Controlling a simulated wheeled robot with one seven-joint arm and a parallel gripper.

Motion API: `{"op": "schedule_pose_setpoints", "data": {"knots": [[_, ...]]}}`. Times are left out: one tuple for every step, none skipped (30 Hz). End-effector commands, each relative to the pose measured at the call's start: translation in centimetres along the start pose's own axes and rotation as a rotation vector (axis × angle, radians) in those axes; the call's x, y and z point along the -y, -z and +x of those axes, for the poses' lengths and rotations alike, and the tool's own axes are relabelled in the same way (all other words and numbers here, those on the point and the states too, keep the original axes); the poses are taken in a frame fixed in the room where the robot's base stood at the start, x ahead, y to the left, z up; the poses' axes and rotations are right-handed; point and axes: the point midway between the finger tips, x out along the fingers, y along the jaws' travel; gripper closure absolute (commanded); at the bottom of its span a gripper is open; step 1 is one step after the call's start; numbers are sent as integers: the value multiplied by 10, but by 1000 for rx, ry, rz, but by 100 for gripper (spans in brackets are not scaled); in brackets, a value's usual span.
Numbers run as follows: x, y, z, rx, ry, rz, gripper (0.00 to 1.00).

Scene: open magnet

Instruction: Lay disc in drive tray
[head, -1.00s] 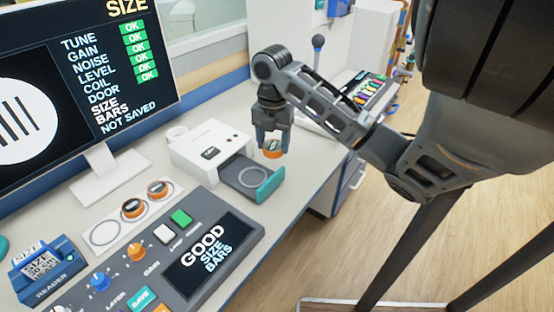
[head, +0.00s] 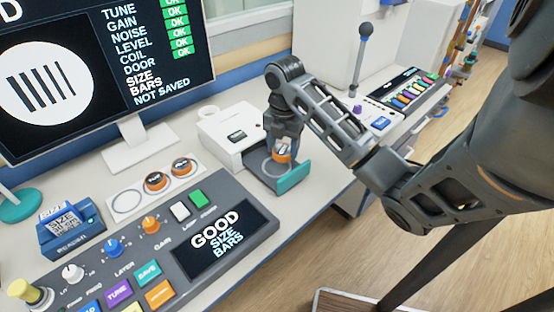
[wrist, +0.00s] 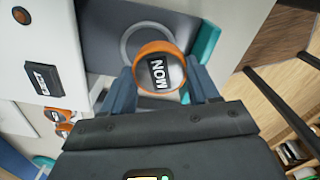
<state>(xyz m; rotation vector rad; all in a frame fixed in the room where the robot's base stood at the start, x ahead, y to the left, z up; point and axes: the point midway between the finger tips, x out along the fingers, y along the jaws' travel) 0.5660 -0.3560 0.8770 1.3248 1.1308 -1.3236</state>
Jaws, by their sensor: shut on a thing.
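My gripper (head: 284,147) is shut on an orange-rimmed disc (head: 283,152) with a dark label. In the wrist view the disc (wrist: 159,70) sits between my fingertips (wrist: 160,82), and its label reads "NOW". The drive tray (head: 262,170) is out from the white drive box (head: 228,136), with a teal front edge (head: 295,178) and a pale ring marked on its dark floor. In the head view the disc is over the tray, covering part of the ring. In the wrist view the ring (wrist: 128,42) shows partly beside the disc. I cannot tell whether the disc touches the tray.
Two more orange discs (head: 156,181) lie on a white holder (head: 126,201) with one empty ring. A control console (head: 200,225) with knobs and buttons stands in front. The monitor (head: 95,75) is at the back left. A lever (head: 362,65) rises behind my arm.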

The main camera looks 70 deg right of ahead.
Motion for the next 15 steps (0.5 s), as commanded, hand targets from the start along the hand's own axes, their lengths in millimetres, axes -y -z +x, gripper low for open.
{"op": "schedule_pose_setpoints", "data": {"knots": [[-7,0,1,1,4,-5,71],[-10,1,4,1,4,-4,71],[-14,1,6,0,4,-2,71],[-16,1,7,1,2,-2,71],[-17,1,8,1,2,-1,71],[-18,1,10,1,2,0,71],[-18,1,12,0,3,0,71],[-18,1,15,-1,3,1,71],[-18,2,20,-2,3,1,71],[-18,2,24,-2,4,1,71],[-18,1,29,-2,4,2,71],[-17,1,34,-1,4,2,71],[-18,1,39,-1,4,1,71],[-18,1,42,-1,3,1,71],[-18,1,46,-1,3,1,71]]}}
